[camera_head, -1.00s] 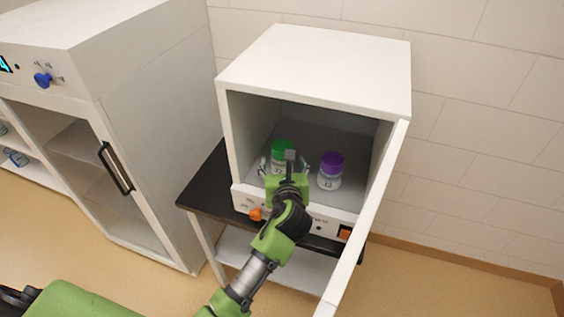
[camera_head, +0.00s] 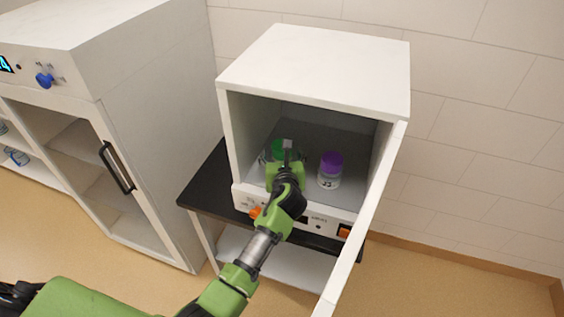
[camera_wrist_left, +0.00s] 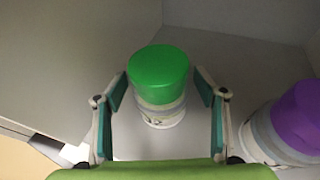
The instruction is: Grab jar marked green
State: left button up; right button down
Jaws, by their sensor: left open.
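The green-lidded jar (camera_head: 278,147) stands upright inside the open white cabinet (camera_head: 320,60), on its floor toward the left. In the left wrist view the jar (camera_wrist_left: 158,80) is centred between the two fingers of my left gripper (camera_wrist_left: 162,95), with a gap on each side. My left gripper (camera_head: 287,160) is open and reaches into the cabinet. In the head view it hides much of the jar's body. My right gripper is not in view.
A purple-lidded jar (camera_head: 330,170) stands just right of the green one; it also shows in the left wrist view (camera_wrist_left: 290,125). The cabinet door (camera_head: 368,215) is swung open on the right. A larger white cabinet (camera_head: 140,110) stands at left.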

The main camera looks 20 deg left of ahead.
pick_arm(q)
jog(key=c, duration=1.3)
jog(key=shift+c, duration=0.2)
jog(key=shift+r, duration=0.1)
